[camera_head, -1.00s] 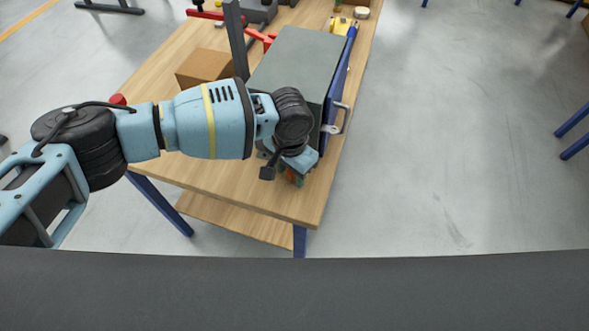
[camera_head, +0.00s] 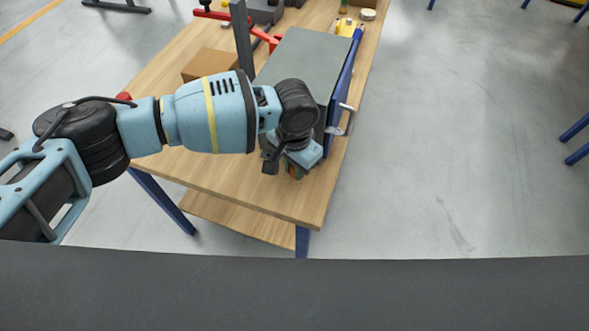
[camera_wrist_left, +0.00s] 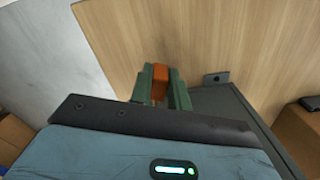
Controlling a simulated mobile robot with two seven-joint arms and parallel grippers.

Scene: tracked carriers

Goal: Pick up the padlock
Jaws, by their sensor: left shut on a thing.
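An orange, block-shaped thing, which I take to be the padlock (camera_wrist_left: 160,83), sits between the green fingers of my left gripper (camera_wrist_left: 163,77) in the left wrist view. The fingers are shut on its two sides. Only its orange body shows; no shackle can be made out. In the head view my left gripper (camera_head: 292,170) points down over the near end of the wooden table, just in front of the grey cabinet. The padlock is mostly hidden there by the wrist and fingers. I cannot tell whether it touches the tabletop. My right gripper is in neither view.
The grey cabinet (camera_head: 306,58) with a blue side and a metal handle (camera_head: 347,120) stands close beyond the gripper. A cardboard box (camera_head: 208,64) and a dark upright post (camera_head: 241,40) stand to its left. The wooden table's (camera_head: 235,185) near left part is bare.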

